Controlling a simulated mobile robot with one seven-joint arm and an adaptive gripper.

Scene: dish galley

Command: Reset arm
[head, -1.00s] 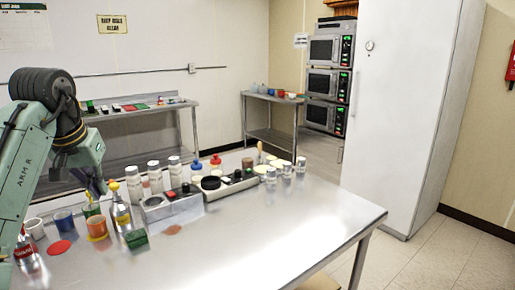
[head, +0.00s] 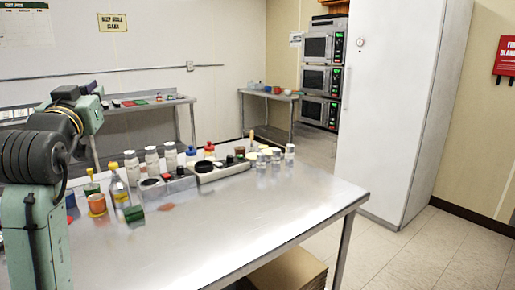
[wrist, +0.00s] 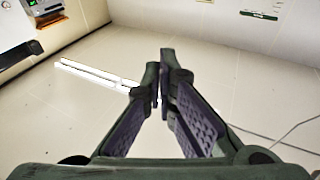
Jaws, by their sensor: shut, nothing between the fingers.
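My gripper (wrist: 160,85) shows in the wrist view with its two dark fingers together and nothing between them. In the head view my arm is folded up at the left edge, and I cannot make out the fingertips there. The arm hides the left end of the steel table (head: 260,215).
On the table stand a yellow-capped bottle (head: 119,188), an orange cup (head: 97,205), a green block (head: 134,213) and a grey tray (head: 222,170). Several jars stand behind. The table's front right is clear. A white cabinet (head: 390,110) stands right.

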